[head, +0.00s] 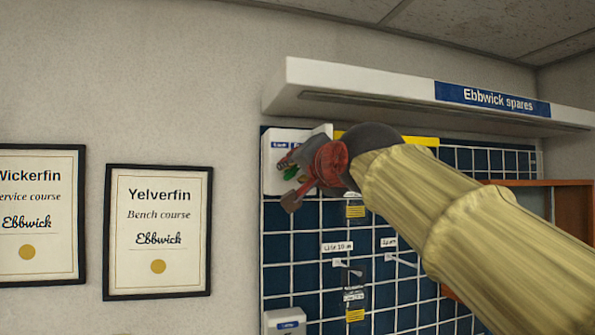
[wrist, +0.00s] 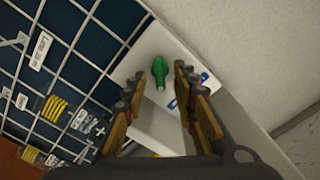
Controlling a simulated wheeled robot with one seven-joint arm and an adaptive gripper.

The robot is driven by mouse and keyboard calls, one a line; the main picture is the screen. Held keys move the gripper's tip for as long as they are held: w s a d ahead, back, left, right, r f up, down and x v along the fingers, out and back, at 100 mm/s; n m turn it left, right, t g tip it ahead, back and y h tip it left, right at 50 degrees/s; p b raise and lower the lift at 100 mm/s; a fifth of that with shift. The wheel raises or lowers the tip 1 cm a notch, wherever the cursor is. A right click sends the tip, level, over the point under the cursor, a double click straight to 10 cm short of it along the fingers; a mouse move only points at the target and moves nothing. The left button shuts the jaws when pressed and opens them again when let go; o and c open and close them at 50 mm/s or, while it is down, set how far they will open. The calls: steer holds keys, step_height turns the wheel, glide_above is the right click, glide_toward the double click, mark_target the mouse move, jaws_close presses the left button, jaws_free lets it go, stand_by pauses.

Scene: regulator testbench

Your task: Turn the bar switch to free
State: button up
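The bar switch is a small green handle (wrist: 160,70) on a white panel (wrist: 150,45) in the wrist view. It stands roughly upright in that picture. My gripper (wrist: 158,80) is open, with one finger on each side of the green handle; I see gaps on both sides, and depth is hard to judge. In the head view the green handle (head: 291,174) shows small between the fingers of my gripper (head: 286,183), in front of the white panel (head: 270,178). Blue labels (head: 279,144) sit at the panel's top; their words are too small or partly hidden to read surely.
A blue board with a white wire grid (head: 290,245) holds hooks and tagged parts (head: 355,211). A white shelf (head: 360,90) marked "Ebbwick spares" juts out above my gripper. Framed certificates (head: 157,230) hang at left. A white box (head: 284,321) sits below.

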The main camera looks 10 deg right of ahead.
steer(key=s+d, duration=0.2)
steer(key=s, duration=0.9)
steer(key=shift+s+d, duration=0.2)
steer(key=shift+s, duration=0.15)
step_height(320, 180, down, 34)
steer(key=s+d+n+g+h+b, duration=0.2)
steer(key=s+n+g+b, duration=0.1)
steer(key=n+g, duration=0.35)
steer(key=s+d+f+g+b, duration=0.1)
steer(key=s+f, duration=0.5)
steer(key=f, duration=0.6)
steer(key=s+d+f+g+h+b, duration=0.1)
steer(key=s+d+f+b, duration=0.3)
steer(key=f, duration=0.9)
steer(key=s+d+f+g+b, duration=0.2)
steer(key=s+f+b, duration=0.4)
steer(key=f, duration=0.7)
steer(key=shift+s+d+f+g, duration=0.3)
steer(key=shift+s+g, duration=0.45)
steer(key=shift+s, duration=0.2)
